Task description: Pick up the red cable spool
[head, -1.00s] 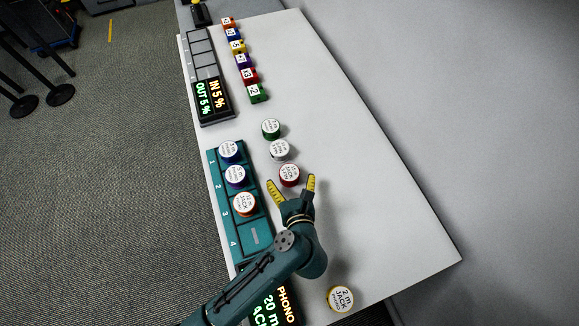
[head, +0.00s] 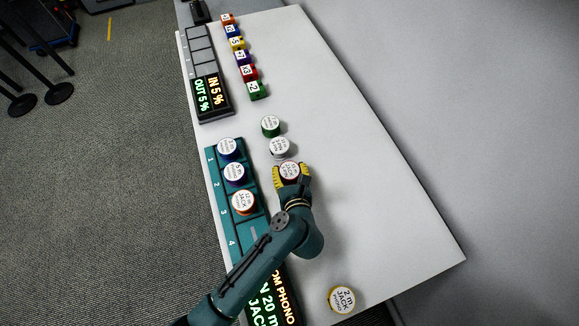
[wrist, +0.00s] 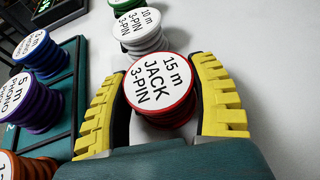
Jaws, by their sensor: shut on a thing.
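The red cable spool (wrist: 158,84) has a white top label reading "15 m JACK 3-PIN". In the head view the red spool (head: 290,171) stands on the white table, just in front of the white spool. My gripper (head: 290,175) has its two yellow-padded fingers on either side of the red spool. In the wrist view my gripper (wrist: 163,95) is shut on it, one finger left and one right. The spool looks upright; its base is partly hidden, so I cannot tell if it touches the table.
A white spool (head: 280,148) and a green spool (head: 270,126) stand behind. A teal rack (head: 250,213) at left holds blue, purple and orange spools. A yellow spool (head: 341,299) stands at the front. Coloured blocks (head: 244,71) line the back. The table's right side is clear.

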